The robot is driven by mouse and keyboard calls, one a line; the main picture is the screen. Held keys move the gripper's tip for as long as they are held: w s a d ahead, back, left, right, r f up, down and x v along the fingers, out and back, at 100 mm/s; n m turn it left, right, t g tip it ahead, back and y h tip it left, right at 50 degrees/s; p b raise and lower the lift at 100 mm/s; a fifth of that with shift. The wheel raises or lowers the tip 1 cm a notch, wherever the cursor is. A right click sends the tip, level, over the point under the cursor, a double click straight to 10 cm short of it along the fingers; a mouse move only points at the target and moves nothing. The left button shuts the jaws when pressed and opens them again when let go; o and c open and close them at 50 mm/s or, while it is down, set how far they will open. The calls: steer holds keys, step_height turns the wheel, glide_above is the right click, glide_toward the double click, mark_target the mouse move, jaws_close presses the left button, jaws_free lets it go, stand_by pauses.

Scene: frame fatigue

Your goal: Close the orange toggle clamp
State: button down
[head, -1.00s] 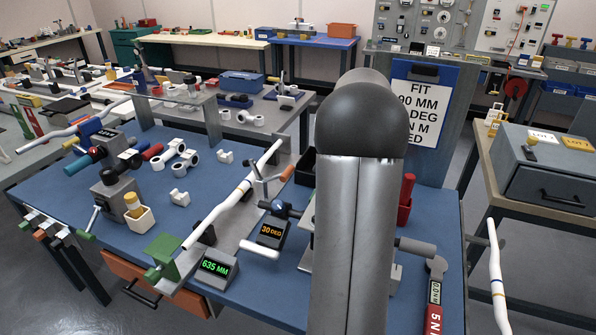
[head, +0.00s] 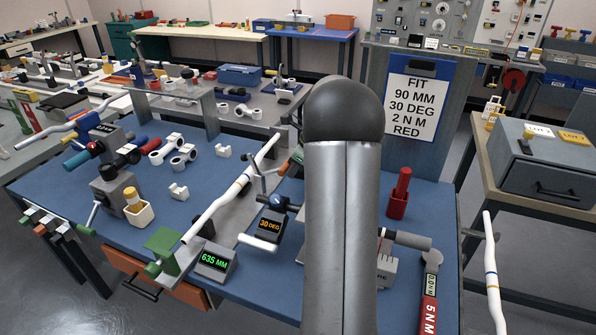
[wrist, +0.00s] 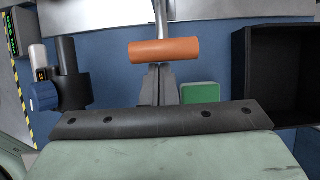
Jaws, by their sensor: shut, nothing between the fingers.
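The orange toggle clamp's handle grip (wrist: 165,51) lies across the upper middle of the wrist view, with its metal lever (wrist: 160,12) running up from it. In the head view only a sliver of the orange grip (head: 284,167) shows left of my arm, beside the white tube (head: 230,198). My gripper (wrist: 159,68) shows in the wrist view as two grey fingers pressed together, empty, their tips just below the orange grip. I cannot tell whether they touch it. My arm hides the gripper in the head view.
A black open bin (wrist: 280,70) stands right of the gripper in the wrist view, a green block (wrist: 200,93) near the fingers. A blue-and-black knob (wrist: 62,85) is at left. A 30 DEG display (head: 270,225) stands near the tube.

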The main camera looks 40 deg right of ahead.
steer(key=shift+w+a+r+g+p, duration=0.15)
steer(key=shift+r+g+p, duration=0.25)
steer(key=shift+p, duration=0.65)
steer(key=shift+r, duration=0.15)
